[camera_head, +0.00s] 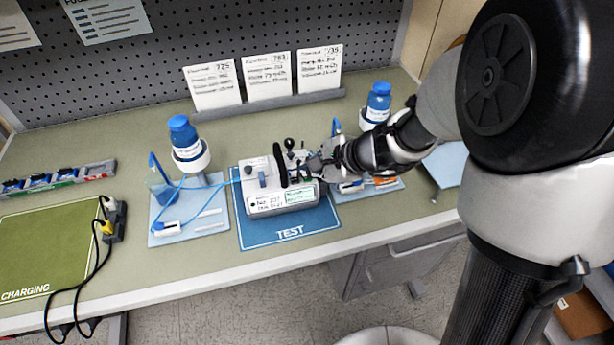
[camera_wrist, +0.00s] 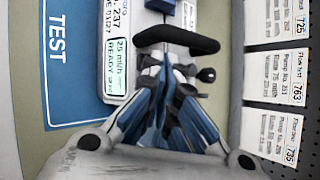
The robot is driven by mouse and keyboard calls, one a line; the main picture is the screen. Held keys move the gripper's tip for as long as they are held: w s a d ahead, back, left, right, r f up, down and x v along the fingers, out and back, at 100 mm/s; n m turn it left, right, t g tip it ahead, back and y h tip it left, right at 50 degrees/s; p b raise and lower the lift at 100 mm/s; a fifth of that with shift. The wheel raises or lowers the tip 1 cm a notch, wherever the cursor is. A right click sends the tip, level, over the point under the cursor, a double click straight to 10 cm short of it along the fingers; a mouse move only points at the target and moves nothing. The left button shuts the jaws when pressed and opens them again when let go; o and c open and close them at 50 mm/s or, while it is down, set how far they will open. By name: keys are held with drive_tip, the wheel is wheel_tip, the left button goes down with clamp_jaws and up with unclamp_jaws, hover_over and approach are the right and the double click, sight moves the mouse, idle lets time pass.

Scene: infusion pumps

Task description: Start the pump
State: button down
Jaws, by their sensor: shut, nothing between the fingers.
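The white pump (camera_head: 281,200) stands on the blue TEST mat (camera_head: 288,233). In the wrist view its label shows No. 237, and its small screen (camera_wrist: 117,62) reads 25 ml/h and READY. A black bar handle (camera_head: 280,163) stands up on the pump; it also shows in the wrist view (camera_wrist: 180,38). A dark round knob (camera_wrist: 207,75) shows beside the handle. My gripper (camera_head: 312,168) is at the pump's right side, close to the handle. Its fingers (camera_wrist: 172,90) are shut and empty, pointing towards the handle. Whether they touch the pump cannot be told.
Blue-capped bottles stand left (camera_head: 186,142) and right (camera_head: 377,105) of the pump. Blue tubing (camera_head: 205,186) runs at the left. Three cards (camera_head: 266,76) stand at the back. A green CHARGING mat (camera_head: 45,245) with black cables lies at the left.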

sight(306, 180)
drive_tip(key=shift+f+b, duration=0.5)
drive_tip(key=shift+b, duration=0.1)
idle(0.4)
drive_tip(key=shift+r, duration=0.1)
drive_tip(key=shift+r+p, duration=0.65)
drive_tip(key=shift+r, duration=0.15)
wheel_tip(306, 180, up, 5)
drive_tip(key=p, duration=0.4)
drive_tip(key=shift+r, duration=0.1)
idle(0.6)
